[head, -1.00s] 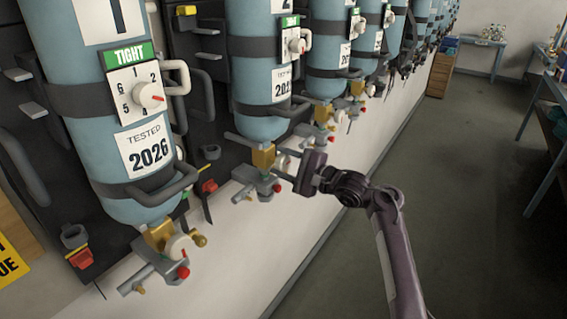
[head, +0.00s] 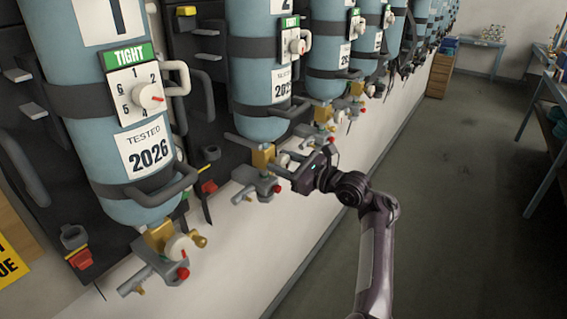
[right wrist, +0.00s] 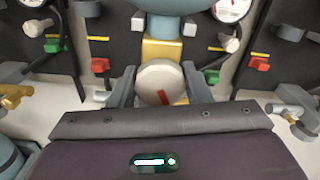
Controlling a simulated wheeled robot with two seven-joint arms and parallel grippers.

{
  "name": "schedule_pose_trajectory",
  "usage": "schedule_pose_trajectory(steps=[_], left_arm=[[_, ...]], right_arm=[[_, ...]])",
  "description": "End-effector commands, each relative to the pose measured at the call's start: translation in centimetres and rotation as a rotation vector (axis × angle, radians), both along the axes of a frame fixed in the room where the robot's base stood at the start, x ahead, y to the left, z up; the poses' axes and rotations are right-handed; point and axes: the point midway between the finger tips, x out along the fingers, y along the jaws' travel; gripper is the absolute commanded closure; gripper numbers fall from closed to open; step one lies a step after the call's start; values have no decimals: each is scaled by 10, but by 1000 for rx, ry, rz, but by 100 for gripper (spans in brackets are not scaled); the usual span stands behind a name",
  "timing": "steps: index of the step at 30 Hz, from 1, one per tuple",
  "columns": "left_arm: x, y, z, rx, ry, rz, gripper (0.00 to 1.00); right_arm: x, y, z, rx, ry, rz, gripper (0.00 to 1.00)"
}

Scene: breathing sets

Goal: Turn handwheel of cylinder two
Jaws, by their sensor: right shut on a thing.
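Cylinder two (head: 262,55) is the light blue bottle second from the left, with a paper label dated under its dial. Its brass valve (head: 262,157) sits below it and also shows in the right wrist view (right wrist: 160,50). The round white handwheel (right wrist: 158,76) with a slightly tilted red mark faces the right wrist camera. My right gripper (head: 284,161) is shut on the handwheel, one grey finger on each side of it; in the head view the fingers and palm partly hide the wheel. My left gripper is not in view.
Cylinder one (head: 120,100) stands nearest at left, its dial sign reading TIGHT. More cylinders recede along the wall at the upper right. A grey fitting with a red knob (head: 277,188) hangs close below my fingers. The floor (head: 450,220) to the right is open.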

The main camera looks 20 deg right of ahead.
Motion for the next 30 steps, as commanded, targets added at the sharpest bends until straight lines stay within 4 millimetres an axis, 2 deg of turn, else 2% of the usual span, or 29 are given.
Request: schedule_pose_trajectory(steps=[10, 28, 29, 30], left_arm=[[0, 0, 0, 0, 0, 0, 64], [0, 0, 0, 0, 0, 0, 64], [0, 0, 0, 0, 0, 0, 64], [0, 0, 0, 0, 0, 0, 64]], right_arm=[[0, 1, 0, 119, 90, 3, 79], [0, 0, -1, 141, 113, 3, 79], [0, 0, -1, 142, 112, 3, 54], [0, 0, -1, 142, 112, 3, 48]])
